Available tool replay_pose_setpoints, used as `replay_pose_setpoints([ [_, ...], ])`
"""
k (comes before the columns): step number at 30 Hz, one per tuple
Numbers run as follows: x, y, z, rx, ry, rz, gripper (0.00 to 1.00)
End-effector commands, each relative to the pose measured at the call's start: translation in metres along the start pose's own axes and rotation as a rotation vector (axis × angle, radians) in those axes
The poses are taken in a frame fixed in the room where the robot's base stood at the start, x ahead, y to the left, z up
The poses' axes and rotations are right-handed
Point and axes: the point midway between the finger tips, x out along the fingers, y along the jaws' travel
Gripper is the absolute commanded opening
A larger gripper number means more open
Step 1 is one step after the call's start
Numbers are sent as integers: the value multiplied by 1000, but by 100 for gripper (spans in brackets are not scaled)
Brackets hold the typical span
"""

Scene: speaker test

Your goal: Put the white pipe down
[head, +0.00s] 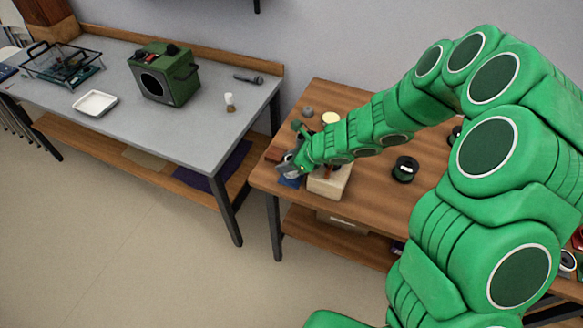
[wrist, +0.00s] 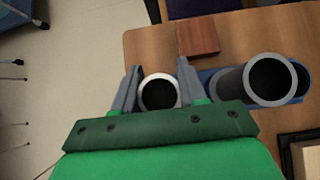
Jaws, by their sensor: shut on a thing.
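The white pipe (wrist: 146,103) is seen end-on in the wrist view, as a pale ring with a dark hollow. It sits between the two grey fingers of my gripper (wrist: 157,85), which is shut on it. The rest of the pipe is hidden behind the ring. In the head view my gripper (head: 288,168) is over the left end of the wooden table (head: 362,125); the pipe is too small there to make out. I cannot tell whether the pipe touches the table.
A larger grey cylinder (wrist: 233,84) with a blue part (wrist: 301,80) is right of the pipe, and a reddish-brown block (wrist: 198,38) lies beyond. A beige box (head: 328,184) and a black round thing (head: 405,168) are on the table. The grey table (head: 205,125) stands left.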

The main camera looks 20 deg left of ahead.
Motion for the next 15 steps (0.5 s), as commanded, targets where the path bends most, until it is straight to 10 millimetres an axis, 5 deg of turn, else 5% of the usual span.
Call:
replay_pose_setpoints([
  [15,-12,0,13,-4,-2,-1,6],
])
